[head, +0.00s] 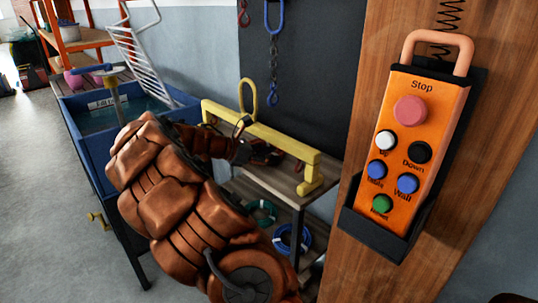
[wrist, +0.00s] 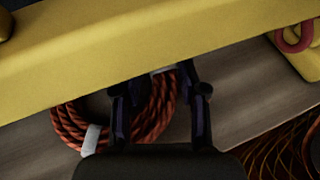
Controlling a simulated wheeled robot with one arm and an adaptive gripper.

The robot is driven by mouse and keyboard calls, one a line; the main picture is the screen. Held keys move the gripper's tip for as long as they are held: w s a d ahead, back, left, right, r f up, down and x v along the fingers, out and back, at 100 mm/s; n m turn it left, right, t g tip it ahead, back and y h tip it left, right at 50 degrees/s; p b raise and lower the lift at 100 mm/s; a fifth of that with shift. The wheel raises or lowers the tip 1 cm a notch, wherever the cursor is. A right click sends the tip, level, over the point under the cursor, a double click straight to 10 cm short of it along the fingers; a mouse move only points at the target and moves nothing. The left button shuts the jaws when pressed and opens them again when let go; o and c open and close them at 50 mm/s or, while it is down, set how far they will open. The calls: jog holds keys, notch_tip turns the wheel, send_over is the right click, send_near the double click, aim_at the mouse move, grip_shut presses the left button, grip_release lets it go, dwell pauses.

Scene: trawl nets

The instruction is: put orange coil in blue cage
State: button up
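The orange coil (wrist: 69,122), a ring of orange-red rope with white tape bands, lies on a wooden bench top (wrist: 235,110) under a yellow beam in the wrist view. My gripper (wrist: 158,100) is open above it. One finger is over the coil's middle and the other just past its right edge; I cannot tell whether they touch it. In the head view my gripper (head: 242,150) is at the bench behind my arm, and the coil is mostly hidden. A blue open-topped tub (head: 82,148) stands at left; I cannot tell whether it is the blue cage.
The yellow lifting beam (head: 270,141) stands close over the bench, beside my gripper. Green (head: 263,212) and blue (head: 292,240) coils lie on the lower shelf. A wooden post with an orange button box (head: 408,150) stands at right. Clear floor (head: 40,210) is at left.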

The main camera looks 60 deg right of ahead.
jog(key=shift+o, duration=0.7)
jog(key=shift+w+a+r, duration=0.2)
jog(key=shift+a, duration=0.05)
jog(key=p+v, duration=0.1)
jog(key=v, duration=1)
jog(key=shift+a, duration=0.15)
